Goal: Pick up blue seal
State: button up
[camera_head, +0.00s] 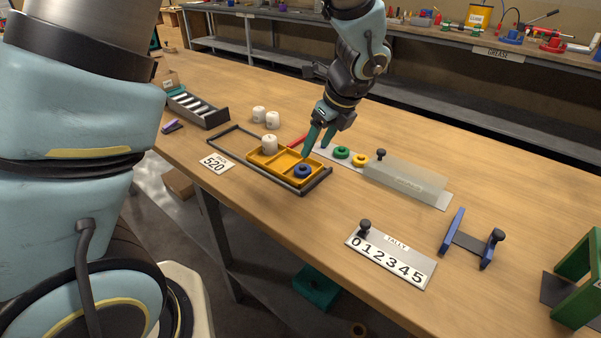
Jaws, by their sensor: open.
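The blue seal (303,171) is a small dark blue ring. It lies in the right front compartment of a yellow tray (259,163), which sits inside a dark frame (311,187) on the wooden bench. My gripper (318,148) comes down from above with two green fingers. It is open and its fingertips are just behind and above the blue seal, apart from it as far as I can tell. Nothing shows between the fingers.
A green ring (341,152) and a yellow ring (360,159) lie on a metal strip to the right, beside a translucent cover (405,179). A tally plate (391,259) lies in front. The bench between tray and plate is clear.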

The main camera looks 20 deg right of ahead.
aim_at(304, 167)
jog(key=x, duration=0.3)
jog(key=shift+a+p+x, duration=0.2)
jog(key=shift+p+x, duration=0.65)
jog(key=shift+x, duration=1.9)
jog(key=shift+w, duration=0.1)
grip_shut()
